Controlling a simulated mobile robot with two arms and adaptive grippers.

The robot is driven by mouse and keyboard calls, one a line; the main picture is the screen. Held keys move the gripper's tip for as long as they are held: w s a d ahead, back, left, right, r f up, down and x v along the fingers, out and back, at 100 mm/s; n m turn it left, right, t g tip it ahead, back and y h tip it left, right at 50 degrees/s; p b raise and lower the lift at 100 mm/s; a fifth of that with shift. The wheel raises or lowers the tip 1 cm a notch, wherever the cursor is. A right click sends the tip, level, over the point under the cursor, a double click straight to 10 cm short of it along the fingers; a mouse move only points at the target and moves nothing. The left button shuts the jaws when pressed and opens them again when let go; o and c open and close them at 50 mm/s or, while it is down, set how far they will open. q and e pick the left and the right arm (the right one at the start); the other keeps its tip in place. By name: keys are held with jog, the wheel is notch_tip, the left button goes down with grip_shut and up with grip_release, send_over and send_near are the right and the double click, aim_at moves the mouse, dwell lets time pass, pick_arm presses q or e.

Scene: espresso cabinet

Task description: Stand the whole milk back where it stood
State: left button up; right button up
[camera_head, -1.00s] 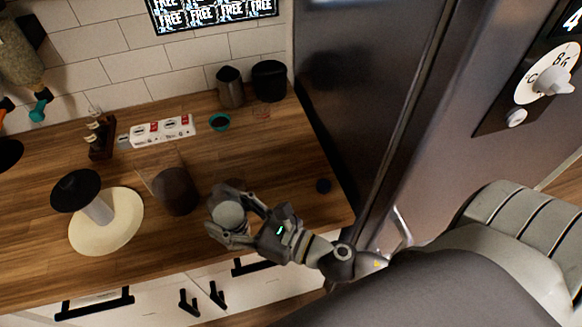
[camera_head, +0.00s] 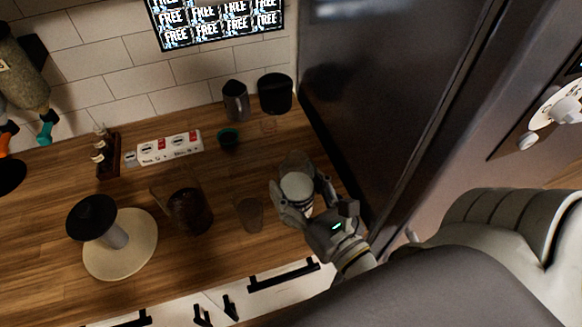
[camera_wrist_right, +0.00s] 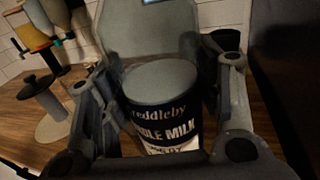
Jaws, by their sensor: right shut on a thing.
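The whole milk is a round container with a pale grey top and a dark label with white lettering ending in "MILK"; it shows in the head view (camera_head: 297,187) and in the right wrist view (camera_wrist_right: 165,112). My right gripper (camera_head: 303,194) is shut around it, a finger on either side, near the right end of the wooden counter. The milk's base is hidden in the head view, so I cannot tell whether it touches the counter. My left gripper is not in view.
On the wooden counter (camera_head: 55,240), a clear glass (camera_head: 249,214) and a dark-filled jug (camera_head: 190,212) stand left of my gripper. A dark tall cabinet (camera_head: 385,90) borders the right.

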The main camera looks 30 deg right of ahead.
jog(key=shift+s+d+r+h, duration=0.1)
jog(key=shift+d+r+h, duration=0.2)
jog(key=shift+d+r, duration=0.15)
jog(key=shift+d, duration=0.15)
jog(key=w+d+f+b, duration=0.7)
jog(key=w+f+b, duration=0.2)
jog(key=w+f, duration=0.3)
jog(key=shift+f, duration=0.45)
